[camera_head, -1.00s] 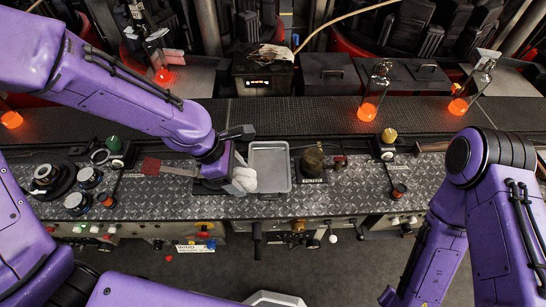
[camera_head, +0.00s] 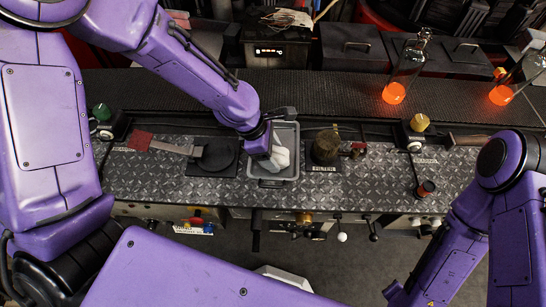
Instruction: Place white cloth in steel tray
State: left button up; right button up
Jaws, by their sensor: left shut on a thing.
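The white cloth (camera_head: 281,155) is a crumpled bundle held at the end of my left gripper (camera_head: 272,152). My left gripper is shut on the cloth; its fingers are mostly hidden by the wrist and the cloth. The steel tray (camera_head: 290,176) is a grey rectangular tray on the patterned metal bench. The cloth and gripper are over the tray's left and middle part, covering some of its inside. I cannot tell whether the cloth touches the tray floor. My right arm is at the right, and its gripper is not in view.
A small dark cup (camera_head: 426,189) is further right. Glowing glass bottles (camera_head: 394,93) stand on the dark belt behind.

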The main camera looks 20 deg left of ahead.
pick_arm(q)
jog(key=shift+s+r, duration=0.1)
jog(key=shift+s, duration=0.2)
jog(key=o, duration=1)
jog(key=shift+w+f, duration=0.15)
jog(key=shift+f, duration=0.05)
jog(key=shift+r, duration=0.2)
jog(key=v, duration=1.2)
jog(key=shift+p, duration=0.3)
